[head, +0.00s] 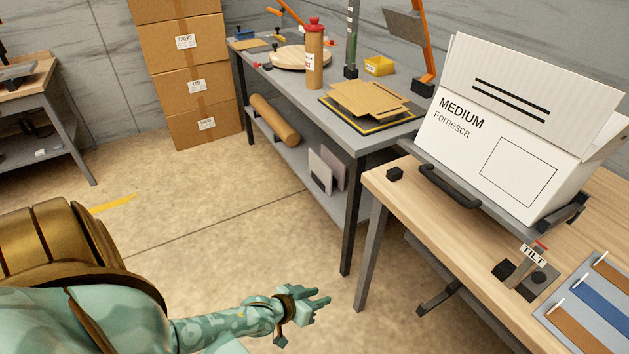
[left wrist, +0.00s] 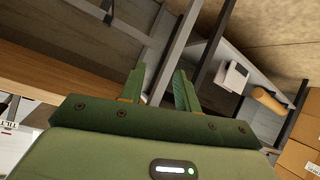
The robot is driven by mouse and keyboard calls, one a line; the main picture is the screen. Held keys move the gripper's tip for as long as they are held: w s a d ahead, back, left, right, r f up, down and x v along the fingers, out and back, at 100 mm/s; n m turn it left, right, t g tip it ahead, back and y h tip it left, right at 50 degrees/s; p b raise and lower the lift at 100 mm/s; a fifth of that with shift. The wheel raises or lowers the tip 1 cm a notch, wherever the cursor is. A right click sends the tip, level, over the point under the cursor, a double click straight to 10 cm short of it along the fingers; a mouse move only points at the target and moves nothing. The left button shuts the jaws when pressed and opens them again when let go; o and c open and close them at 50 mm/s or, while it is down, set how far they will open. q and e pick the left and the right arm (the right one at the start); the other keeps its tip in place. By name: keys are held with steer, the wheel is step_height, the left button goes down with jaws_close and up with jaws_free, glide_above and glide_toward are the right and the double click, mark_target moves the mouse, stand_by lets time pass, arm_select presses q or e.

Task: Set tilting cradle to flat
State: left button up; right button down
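The tilting cradle shows in the head view as a grey frame with a dark front bar (head: 449,187) on the wooden table. A white open box (head: 505,135) marked MEDIUM rests in it, tilted. A lever (head: 527,268) with a TILT label (head: 533,255) and a red mark stands on a dark base in front of the cradle. The TILT label also shows at the left edge of the left wrist view (left wrist: 10,127). My left gripper (head: 322,303) is left of the table, apart from the lever and cradle. Its fingers are apart and empty in the left wrist view (left wrist: 160,78). My right gripper is not seen.
The wooden table's left edge (head: 384,188) lies between my left gripper and the lever. A grey workbench (head: 340,125) stands behind, holding cardboard sheets, a bottle and a yellow bin. A mat with coloured strips (head: 590,305) lies right of the lever. The floor (head: 240,235) is clear.

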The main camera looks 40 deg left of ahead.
arm_select(q)
steer(key=shift+f, duration=0.1)
jaws_close()
step_height(320, 180, up, 37)
steer(key=m+t+h+b, duration=0.1)
steer(key=m+t+h, duration=0.4)
steer(key=t, duration=0.3)
glide_above(421, 166)
steer(key=s, duration=0.2)
steer(key=f, duration=0.1)
steer(key=f+b, duration=0.1)
steer(key=f, duration=0.1)
steer(key=shift+s+d+f, duration=0.15)
steer(key=shift+s+d, duration=0.1)
steer(key=shift+d, duration=0.1)
steer(key=shift+s+f+b, duration=0.1)
steer(key=shift+f+b, duration=0.2)
steer(key=shift+f, duration=0.2)
